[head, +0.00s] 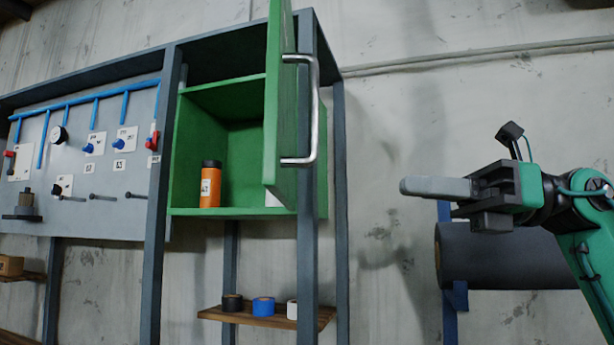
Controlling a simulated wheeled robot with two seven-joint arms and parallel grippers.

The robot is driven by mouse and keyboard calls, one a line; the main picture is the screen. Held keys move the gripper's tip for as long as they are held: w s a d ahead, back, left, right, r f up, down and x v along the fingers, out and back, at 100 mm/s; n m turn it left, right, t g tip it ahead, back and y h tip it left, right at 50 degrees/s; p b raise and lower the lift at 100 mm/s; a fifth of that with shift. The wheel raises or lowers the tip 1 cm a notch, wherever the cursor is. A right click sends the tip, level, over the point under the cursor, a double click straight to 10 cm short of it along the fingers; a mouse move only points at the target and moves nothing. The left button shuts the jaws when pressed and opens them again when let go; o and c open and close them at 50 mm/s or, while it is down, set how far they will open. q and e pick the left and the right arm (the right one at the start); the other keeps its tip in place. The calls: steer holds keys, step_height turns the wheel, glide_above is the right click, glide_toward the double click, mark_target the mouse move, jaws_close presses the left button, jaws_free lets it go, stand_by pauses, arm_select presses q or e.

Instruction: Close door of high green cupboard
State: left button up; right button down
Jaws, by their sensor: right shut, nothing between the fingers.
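The high green cupboard (182,171) hangs in a dark grey metal frame, left of centre. Its green door (281,110) is hinged on the right and stands open, seen nearly edge-on. A silver bar handle (315,110) is on the door, on the side facing right. An orange bottle with a black cap (210,185) stands inside, with a white item partly hidden behind the door. My right gripper (408,186) is shut and empty, to the right of the door, below the handle and apart from it. My left gripper is not in view.
A wooden shelf (262,318) below the cupboard holds several rolls of tape. A grey panel with blue pipes and valves (90,215) is at left. A large dark roll (510,258) on a blue stand is behind my right arm. Open space lies between door and gripper.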

steer(key=s+t+h, duration=0.1)
steer(key=s, duration=0.1)
steer(key=p, duration=0.4)
glide_toward(277, 177)
steer(key=a, duration=0.5)
steer(key=shift+w+a+r, duration=0.15)
steer(key=shift+a+r, duration=0.1)
steer(key=shift+a, duration=0.15)
steer(key=shift+a+f, duration=0.1)
steer(key=shift+a, duration=0.4)
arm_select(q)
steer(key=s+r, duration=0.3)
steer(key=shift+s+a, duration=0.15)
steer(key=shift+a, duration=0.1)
